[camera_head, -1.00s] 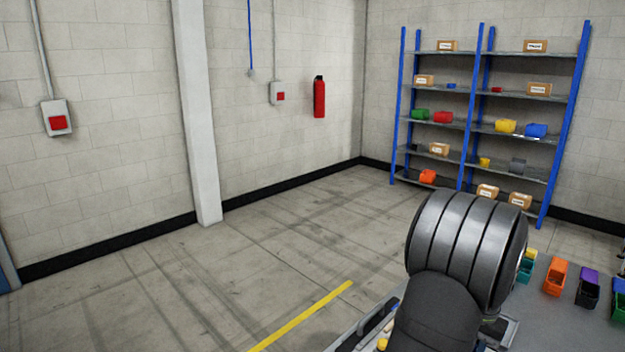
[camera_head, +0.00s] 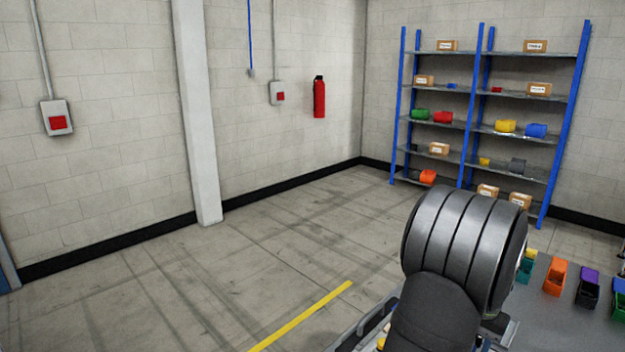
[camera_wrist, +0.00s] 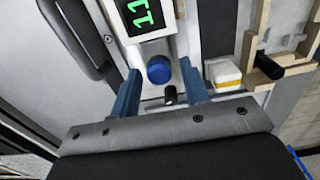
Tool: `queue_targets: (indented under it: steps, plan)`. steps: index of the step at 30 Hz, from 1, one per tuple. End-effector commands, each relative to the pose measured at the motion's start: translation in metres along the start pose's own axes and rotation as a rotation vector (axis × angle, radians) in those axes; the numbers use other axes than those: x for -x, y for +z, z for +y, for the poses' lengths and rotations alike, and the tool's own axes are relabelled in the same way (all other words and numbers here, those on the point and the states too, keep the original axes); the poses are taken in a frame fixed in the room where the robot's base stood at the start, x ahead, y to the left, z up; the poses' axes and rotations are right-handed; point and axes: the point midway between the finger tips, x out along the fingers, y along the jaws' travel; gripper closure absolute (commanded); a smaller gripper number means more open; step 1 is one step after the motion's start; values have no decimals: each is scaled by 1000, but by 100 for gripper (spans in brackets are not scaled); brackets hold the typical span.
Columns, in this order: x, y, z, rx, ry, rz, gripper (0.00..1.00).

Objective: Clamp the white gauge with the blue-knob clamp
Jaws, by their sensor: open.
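In the wrist view the blue knob (camera_wrist: 159,69) of the clamp shows between the two blue-grey fingers of my gripper (camera_wrist: 158,74). The fingers are apart, one on each side of the knob, with a gap visible; I cannot tell their height relative to it. A small black cylinder (camera_wrist: 170,95) sits nearer my gripper's palm. Beyond the knob is a white housing with a dark display and green digits, apparently the white gauge (camera_wrist: 149,17); its top is cut off by the frame. In the head view my own arm hides the gripper, knob and gauge.
In the wrist view a dark handle (camera_wrist: 76,38) lies left. A white block with a yellow base (camera_wrist: 224,74) and a wooden fixture (camera_wrist: 250,38) with a black cylinder (camera_wrist: 268,65) stand right. In the head view, orange (camera_head: 555,276) and purple-black bins (camera_head: 588,287) stand on the grey table.

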Motion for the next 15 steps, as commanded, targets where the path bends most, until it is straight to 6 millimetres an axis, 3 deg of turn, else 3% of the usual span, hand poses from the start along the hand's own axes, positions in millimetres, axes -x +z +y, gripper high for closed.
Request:
queue_targets:
  steps: [15]
  plan:
    - [42, 0, 0, 0, 0, 0, 58]
